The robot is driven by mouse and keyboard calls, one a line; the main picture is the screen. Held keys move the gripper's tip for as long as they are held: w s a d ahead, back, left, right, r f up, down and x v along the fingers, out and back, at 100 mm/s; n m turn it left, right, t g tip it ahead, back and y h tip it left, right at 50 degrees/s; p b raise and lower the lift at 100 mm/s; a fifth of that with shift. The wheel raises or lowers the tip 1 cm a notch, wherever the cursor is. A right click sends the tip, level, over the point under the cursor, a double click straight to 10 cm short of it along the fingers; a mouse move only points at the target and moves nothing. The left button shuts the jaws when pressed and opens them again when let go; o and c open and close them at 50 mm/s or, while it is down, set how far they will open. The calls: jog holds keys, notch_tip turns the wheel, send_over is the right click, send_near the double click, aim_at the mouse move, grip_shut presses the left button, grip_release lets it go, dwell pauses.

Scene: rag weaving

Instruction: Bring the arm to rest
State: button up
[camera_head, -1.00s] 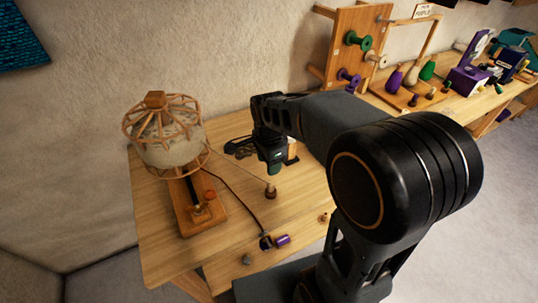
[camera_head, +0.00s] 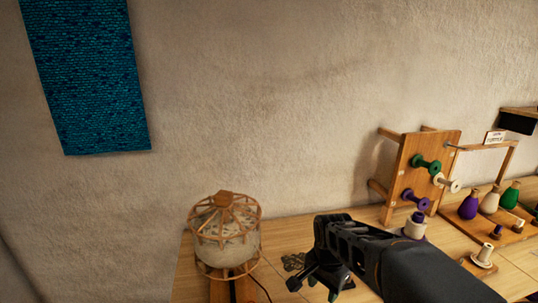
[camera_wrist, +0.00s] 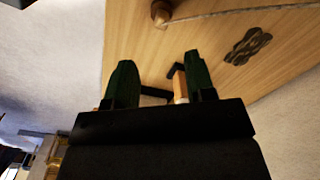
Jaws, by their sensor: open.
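My gripper (camera_wrist: 160,82) shows in the wrist view with its two dark green fingertips apart and nothing held between them. Beyond the fingers are the wooden bench top and a small pale wooden piece with a dark bracket (camera_wrist: 180,84); I cannot tell how far off it is. In the head view my arm comes in from the lower right, and its wrist end is over the bench, right of the caged swift. The gripper (camera_head: 324,284) there points down and its fingertips are not clear.
A wooden cage-like swift (camera_head: 226,238) stands at the bench's left. An upright peg board with spools (camera_head: 410,165) stands behind my arm, with several coloured bottles (camera_head: 468,206) to its right. A dark knotted pattern (camera_wrist: 247,46) lies on the bench. A blue textile (camera_head: 90,80) hangs on the wall.

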jog(key=s+d+r+n+t+p, duration=0.1)
jog(key=s+d+r+n+t, duration=0.1)
jog(key=s+n, duration=0.7)
jog(key=shift+s+r+n+t, duration=0.15)
jog(key=shift+r+n+t, duration=0.25)
jog(key=shift+r+t, duration=0.5)
jog(key=shift+d+r, duration=0.1)
jog(key=shift+r, duration=0.05)
